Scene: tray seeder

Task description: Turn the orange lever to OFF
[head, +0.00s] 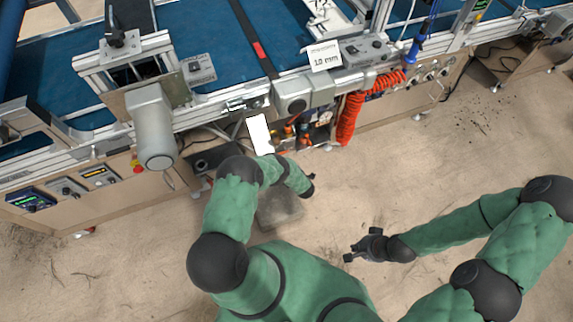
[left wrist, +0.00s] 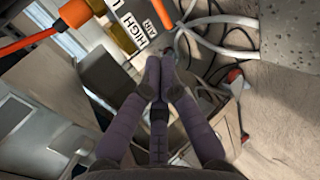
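In the left wrist view, a long orange bar (left wrist: 28,41), which looks like the lever, runs in from the left edge to an orange fitting (left wrist: 74,13). Small orange parts (head: 288,131) show under the machine in the head view, too small to tell apart. My left gripper (left wrist: 162,62) has its fingertips together with nothing seen between them, below and right of the orange bar and apart from it. In the head view its fingers are mostly hidden by my arm. My right gripper (head: 362,245) is open and empty over the sandy floor.
White labels reading HIGH (left wrist: 128,27) and AIR (left wrist: 152,27) are near the fitting. Grey hoses (left wrist: 215,25) curve close to my left fingertips. A red coiled hose (head: 350,118) hangs from the machine.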

